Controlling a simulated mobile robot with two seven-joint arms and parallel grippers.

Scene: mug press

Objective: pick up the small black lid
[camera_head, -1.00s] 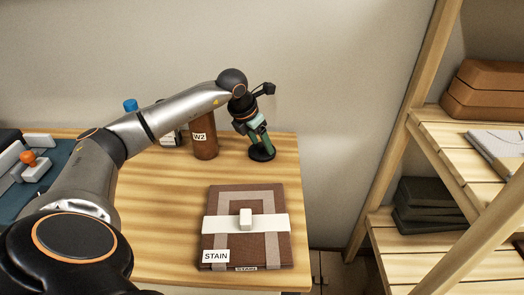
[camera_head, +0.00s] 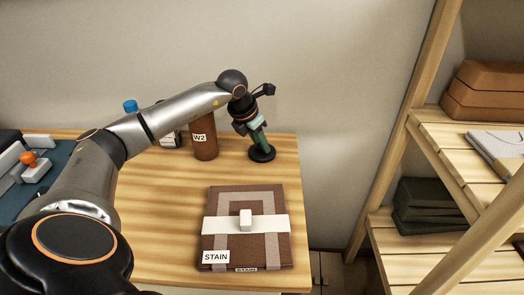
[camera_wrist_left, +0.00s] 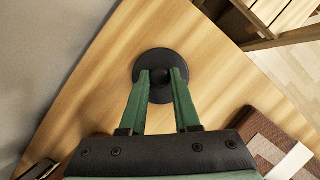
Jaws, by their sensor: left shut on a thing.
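The small black lid (camera_head: 262,154) is a round disc with a raised knob, near the back right corner of the wooden table. My left gripper (camera_head: 259,145) points down over it, with its green fingers shut on the lid's knob. In the left wrist view the lid's disc (camera_wrist_left: 160,62) spreads out beyond the fingertips (camera_wrist_left: 161,88), and the knob sits between them. I cannot tell whether the lid touches the table. My right gripper is not in view.
A brown bottle (camera_head: 204,140) labelled W2 stands just left of the gripper. A brown panel (camera_head: 278,197) with a white strap and a STAIN label lies in front. A wooden shelf (camera_head: 435,130) stands to the right. The table between bottle and panel is clear.

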